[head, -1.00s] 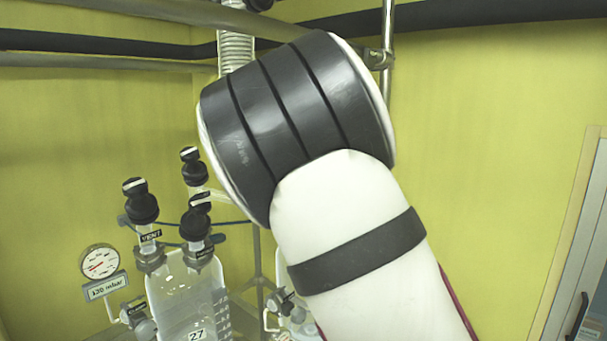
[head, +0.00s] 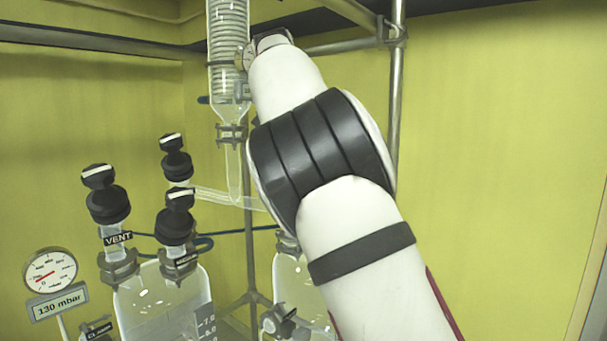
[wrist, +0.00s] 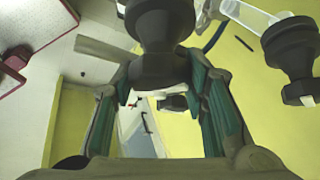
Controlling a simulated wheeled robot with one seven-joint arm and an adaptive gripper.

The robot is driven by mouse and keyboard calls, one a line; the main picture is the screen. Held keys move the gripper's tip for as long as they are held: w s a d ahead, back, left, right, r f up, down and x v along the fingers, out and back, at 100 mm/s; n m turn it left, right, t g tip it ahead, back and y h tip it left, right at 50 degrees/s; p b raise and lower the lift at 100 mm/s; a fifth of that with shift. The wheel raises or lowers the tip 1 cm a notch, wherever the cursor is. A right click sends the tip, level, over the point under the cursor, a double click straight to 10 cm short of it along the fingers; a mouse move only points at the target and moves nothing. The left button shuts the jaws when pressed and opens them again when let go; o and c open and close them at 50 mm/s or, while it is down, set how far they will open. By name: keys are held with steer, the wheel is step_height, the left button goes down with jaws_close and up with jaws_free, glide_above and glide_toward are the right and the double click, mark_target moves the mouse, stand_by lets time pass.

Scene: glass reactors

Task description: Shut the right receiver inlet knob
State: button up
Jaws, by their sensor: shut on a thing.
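In the wrist view a large black knob (wrist: 160,70) stands between the two teal-padded fingers of my gripper (wrist: 160,105), which is shut on it. Its label is not visible. In the head view my gripper and the knob it holds are hidden behind my own arm. The right receiver (head: 290,280) is a glass vessel partly covered by my arm; its top knobs are hidden there.
The left receiver (head: 145,300) carries a black VENT knob (head: 106,195) and another black knob (head: 175,217). A further black knob (head: 175,158) stands behind. A pressure gauge (head: 50,270) is at far left. A glass coil condenser (head: 229,50) hangs above. Metal poles (head: 396,80) stand behind my arm.

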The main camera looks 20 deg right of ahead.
steer(key=shift+w+f+m+g+b, duration=0.1)
steer(key=shift+f+m+g+b, duration=0.05)
steer(key=shift+m+g+b, duration=0.3)
steer(key=shift+c, duration=0.2)
steer(key=shift+m+g+y, duration=0.25)
steer(key=shift+m+y, duration=0.15)
steer(key=shift+m, duration=0.05)
steer(key=o, duration=1.2)
